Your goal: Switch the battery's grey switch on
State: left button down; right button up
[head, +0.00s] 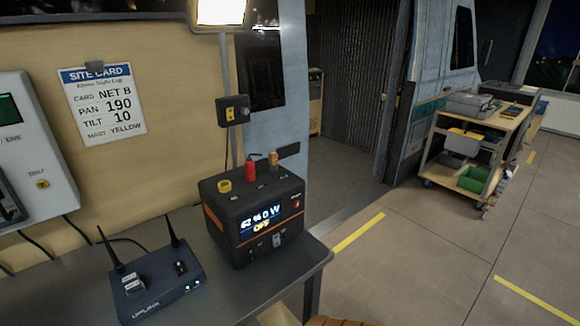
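The battery (225,226) is a black box with orange trim on the dark bench, right of the router. Its front display (261,219) is lit and reads OFF in yellow under a line that ends in 0 W. A small grey part (277,240), which looks like the grey switch, sits low on the front face; its position is too small to tell. A small red part (297,204) is at the right of the face. A yellow cap (224,186), a red plug (252,166) and an orange-brown plug (273,161) are on top. Neither gripper is in view.
A black router (155,284) with two upright antennas stands on the bench (299,262), left of the battery. A small box with a yellow knob (233,110) hangs on a post behind the battery. A loaded cart (455,170) stands far right. Floor right of the bench is clear.

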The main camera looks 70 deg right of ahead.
aim_at(277, 242)
jog(key=z, duration=1.85)
